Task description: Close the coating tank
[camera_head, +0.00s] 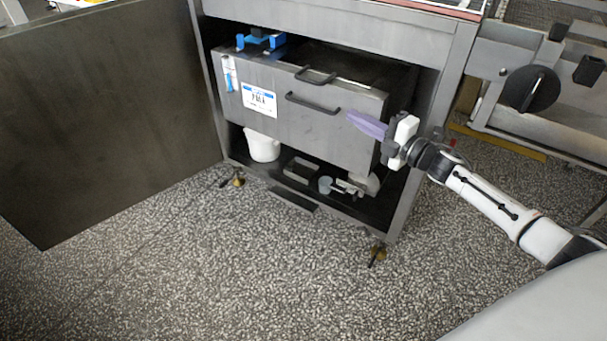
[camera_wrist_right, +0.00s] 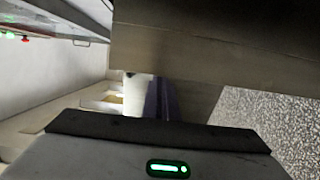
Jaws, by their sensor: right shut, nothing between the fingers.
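The coating tank (camera_head: 220,110) is a grey metal drawer-like box with two dark handles and a white label, set in the open cabinet (camera_head: 432,95). It stands out of the cabinet, its right side further than its left. My right gripper (camera_head: 362,122) is shut and empty, its purple fingers in front of the right end of the tank's face. I cannot tell if they touch it. In the right wrist view the purple fingers (camera_wrist_right: 160,100) show beside a large brownish metal surface. My left gripper is not in view.
A large dark door panel (camera_head: 100,110) stands open at the left. Below the tank are a white bucket (camera_head: 262,145) and small metal parts. A machine with a round dark knob (camera_head: 530,90) stands at the right. The speckled floor in front is clear.

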